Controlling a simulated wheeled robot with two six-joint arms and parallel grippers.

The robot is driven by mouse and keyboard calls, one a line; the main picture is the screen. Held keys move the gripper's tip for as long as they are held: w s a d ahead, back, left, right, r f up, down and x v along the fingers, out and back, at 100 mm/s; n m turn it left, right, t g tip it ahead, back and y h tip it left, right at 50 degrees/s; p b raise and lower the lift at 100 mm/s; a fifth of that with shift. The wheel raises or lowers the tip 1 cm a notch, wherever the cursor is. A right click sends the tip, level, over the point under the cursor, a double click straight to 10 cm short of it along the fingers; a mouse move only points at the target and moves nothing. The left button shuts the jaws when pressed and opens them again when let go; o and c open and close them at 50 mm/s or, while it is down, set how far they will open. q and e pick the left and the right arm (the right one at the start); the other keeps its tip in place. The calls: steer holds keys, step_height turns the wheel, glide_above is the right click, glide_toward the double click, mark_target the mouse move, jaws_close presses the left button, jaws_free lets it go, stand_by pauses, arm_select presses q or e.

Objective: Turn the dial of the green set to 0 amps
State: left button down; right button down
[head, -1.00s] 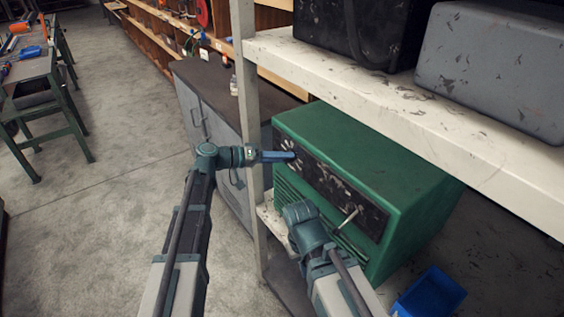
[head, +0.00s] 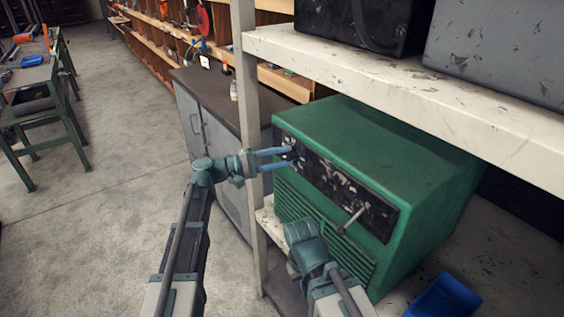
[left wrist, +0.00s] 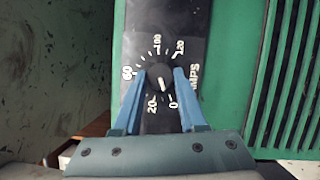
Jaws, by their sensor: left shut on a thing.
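The green set (head: 380,150) stands under the white shelf, its black front panel (head: 335,180) facing left. My left gripper (head: 290,157) reaches the panel's far end in the head view. In the left wrist view, my left gripper (left wrist: 160,85) has its two blue fingers on either side of the black round dial (left wrist: 158,73), shut on it. The dial's white mark points down, between the printed 20 and 0, and the AMPS lettering (left wrist: 194,78) is to the right. My right arm is in front of the set; its fingertips are not visible.
A silver lever (head: 352,217) sticks out at the panel's near end. A grey shelf post (head: 249,110) stands close to my left gripper. The white shelf (head: 400,90) hangs over the set. A blue bin (head: 443,298) lies at the lower right.

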arm_select(q)
steer(key=shift+f+n+b, duration=0.1)
steer(key=shift+n+b, duration=0.25)
steer(key=shift+n, duration=0.25)
steer(key=shift+c, duration=2.3)
jaws_free()
steer(key=b+v, duration=0.1)
steer(key=v, duration=1.3)
steer(key=shift+f, duration=0.25)
